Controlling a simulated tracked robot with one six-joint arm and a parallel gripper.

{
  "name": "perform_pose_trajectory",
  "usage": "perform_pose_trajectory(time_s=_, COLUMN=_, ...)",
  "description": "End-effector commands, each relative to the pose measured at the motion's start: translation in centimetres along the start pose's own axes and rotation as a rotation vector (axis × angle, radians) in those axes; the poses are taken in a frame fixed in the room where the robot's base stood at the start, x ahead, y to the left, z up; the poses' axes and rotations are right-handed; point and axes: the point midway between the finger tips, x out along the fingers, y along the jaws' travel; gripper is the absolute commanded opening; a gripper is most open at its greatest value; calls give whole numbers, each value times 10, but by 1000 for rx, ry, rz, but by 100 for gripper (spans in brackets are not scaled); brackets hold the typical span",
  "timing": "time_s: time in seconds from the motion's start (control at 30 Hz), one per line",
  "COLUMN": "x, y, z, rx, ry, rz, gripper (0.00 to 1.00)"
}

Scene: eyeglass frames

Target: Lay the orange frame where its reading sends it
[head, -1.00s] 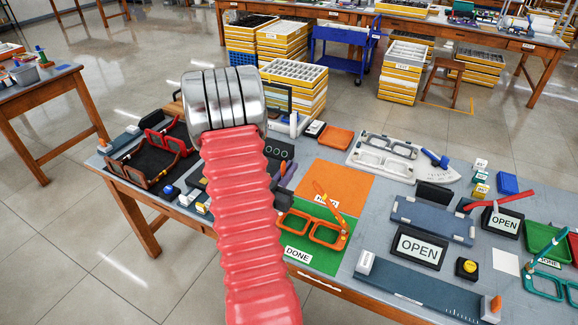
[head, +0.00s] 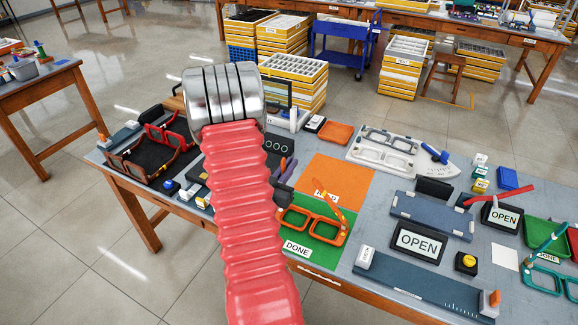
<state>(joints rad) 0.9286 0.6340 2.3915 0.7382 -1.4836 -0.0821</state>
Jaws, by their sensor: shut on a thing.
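The orange frame (head: 328,236) is at the front of the table, over the green mat (head: 323,257) marked DONE. Its lenses face up and one temple arm rises at its right, over the orange mat. Its left end is partly hidden by my red arm. The dark tip of my gripper (head: 282,198) shows just right of my arm, at the frame's left end, shut on it. Most of the gripper is hidden. I cannot tell whether the frame touches the mat.
An orange mat (head: 338,182) lies behind the green one, its label partly covered. Right are OPEN signs (head: 419,243), a dark ruled board (head: 420,288), a white gauge tray (head: 383,155) and a teal frame (head: 548,281).

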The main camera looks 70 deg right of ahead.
Motion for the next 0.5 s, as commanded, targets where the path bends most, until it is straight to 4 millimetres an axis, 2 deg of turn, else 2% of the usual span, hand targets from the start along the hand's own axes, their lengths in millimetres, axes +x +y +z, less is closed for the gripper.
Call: perform_pose_trajectory(time_s=0.5, x=0, y=0, z=8, rx=-1, ry=0, rz=0, gripper=0)
